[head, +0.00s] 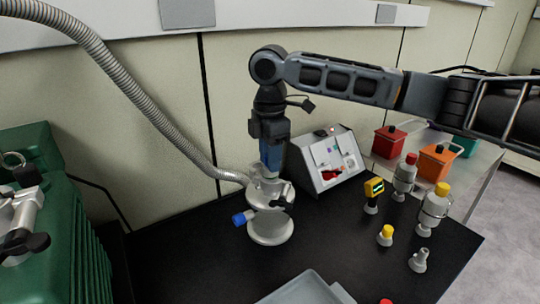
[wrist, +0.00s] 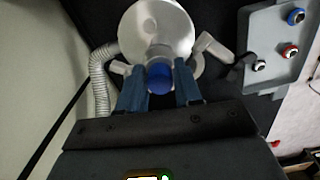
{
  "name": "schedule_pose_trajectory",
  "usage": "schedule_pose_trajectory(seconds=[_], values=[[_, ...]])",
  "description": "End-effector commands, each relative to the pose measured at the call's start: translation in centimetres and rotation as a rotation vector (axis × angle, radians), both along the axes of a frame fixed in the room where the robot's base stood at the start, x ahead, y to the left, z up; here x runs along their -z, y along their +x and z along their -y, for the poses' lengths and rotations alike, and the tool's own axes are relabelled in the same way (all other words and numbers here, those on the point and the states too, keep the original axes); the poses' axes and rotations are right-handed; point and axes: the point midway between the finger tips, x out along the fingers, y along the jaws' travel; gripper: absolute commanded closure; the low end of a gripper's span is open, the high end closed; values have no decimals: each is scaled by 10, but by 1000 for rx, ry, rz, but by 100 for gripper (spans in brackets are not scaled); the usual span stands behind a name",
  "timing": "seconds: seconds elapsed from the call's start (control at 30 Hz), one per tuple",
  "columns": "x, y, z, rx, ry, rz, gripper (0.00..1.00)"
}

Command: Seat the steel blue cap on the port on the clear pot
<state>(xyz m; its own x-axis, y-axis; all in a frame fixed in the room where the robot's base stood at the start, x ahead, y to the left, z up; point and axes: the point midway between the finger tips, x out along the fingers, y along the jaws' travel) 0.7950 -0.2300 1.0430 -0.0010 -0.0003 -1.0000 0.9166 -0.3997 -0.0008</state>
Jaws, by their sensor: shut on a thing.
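My gripper (head: 271,165) points down over the clear pot (head: 270,228), which stands on the black bench. In the wrist view my gripper (wrist: 159,80) is shut on the steel blue cap (wrist: 160,78), with one blue finger on each side of it. The pale round body of the pot (wrist: 150,22) shows just beyond the cap, with a collar in line with it. In the head view the fingers largely hide the cap. I cannot tell whether the cap touches the port.
A ribbed hose (head: 150,108) runs down to the pot's left. A bright blue knob or cap (head: 240,218) sits on the pot's left side. A grey console (head: 327,162) stands behind to the right. Several small capped vessels stand at the right; a grey tray (head: 300,290) is in front.

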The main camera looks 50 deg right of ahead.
Motion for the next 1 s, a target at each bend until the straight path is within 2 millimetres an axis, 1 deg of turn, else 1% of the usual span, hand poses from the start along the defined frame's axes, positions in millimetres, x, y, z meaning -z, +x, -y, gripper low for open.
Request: schedule_pose_trajectory(seconds=[0.37, 0.4, 0.7, 1.0], values=[[2, 0, 0, 0, 0, 0, 99], [2, 0, 0, 0, 0, 0, 64], [2, 0, 0, 0, 0, 0, 36], [2, 0, 0, 0, 0, 0, 36]])
